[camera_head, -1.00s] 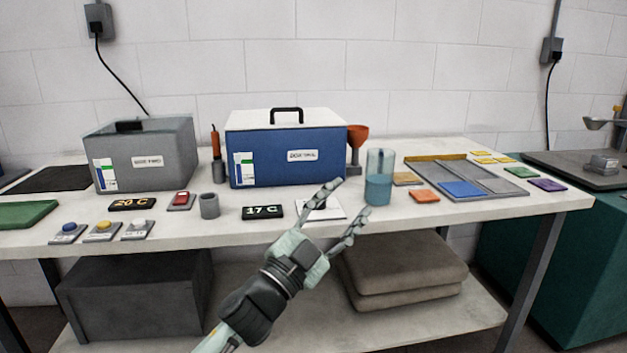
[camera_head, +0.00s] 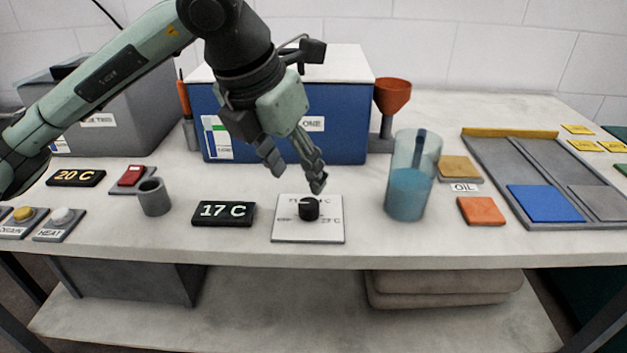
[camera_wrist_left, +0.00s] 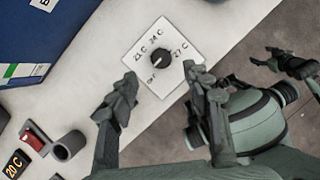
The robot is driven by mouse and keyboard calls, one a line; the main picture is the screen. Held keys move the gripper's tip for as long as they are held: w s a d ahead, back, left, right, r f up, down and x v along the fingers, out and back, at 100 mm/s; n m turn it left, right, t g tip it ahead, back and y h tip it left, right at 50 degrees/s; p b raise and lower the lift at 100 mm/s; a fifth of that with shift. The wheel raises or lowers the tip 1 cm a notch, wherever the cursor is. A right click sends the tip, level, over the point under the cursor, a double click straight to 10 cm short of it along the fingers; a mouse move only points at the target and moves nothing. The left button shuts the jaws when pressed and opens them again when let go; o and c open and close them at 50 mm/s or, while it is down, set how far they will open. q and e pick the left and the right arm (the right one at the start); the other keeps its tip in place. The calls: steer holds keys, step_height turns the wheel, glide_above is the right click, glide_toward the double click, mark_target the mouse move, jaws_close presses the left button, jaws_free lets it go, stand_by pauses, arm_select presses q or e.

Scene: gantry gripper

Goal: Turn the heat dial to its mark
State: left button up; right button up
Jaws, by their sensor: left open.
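The heat dial is a black knob (camera_head: 309,208) on a white square plate (camera_head: 325,232) at the bench's front edge. The knob also shows in the left wrist view (camera_wrist_left: 160,61), with marks such as 21 C, 24 C and 27 C around it. Its pointer seems turned toward the lower-left mark in the wrist view, which is hard to read. My left gripper (camera_head: 296,180) is open and empty, above and just behind the dial, fingers pointing down. In the wrist view the knob lies beyond the gap between its fingers (camera_wrist_left: 160,95).
A 17 C display (camera_head: 223,213) stands left of the dial plate. A grey cup (camera_head: 154,198) is farther left. A clear beaker of blue liquid (camera_head: 411,180) stands to the right. The blue box (camera_head: 345,135) is behind my gripper. Bare bench lies between dial and beaker.

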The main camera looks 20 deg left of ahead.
mark_target(308, 203)
arm_select(q)
steer(key=x, duration=0.7)
steer(key=shift+s+f, duration=0.1)
steer(key=shift+f, duration=0.15)
jaws_close()
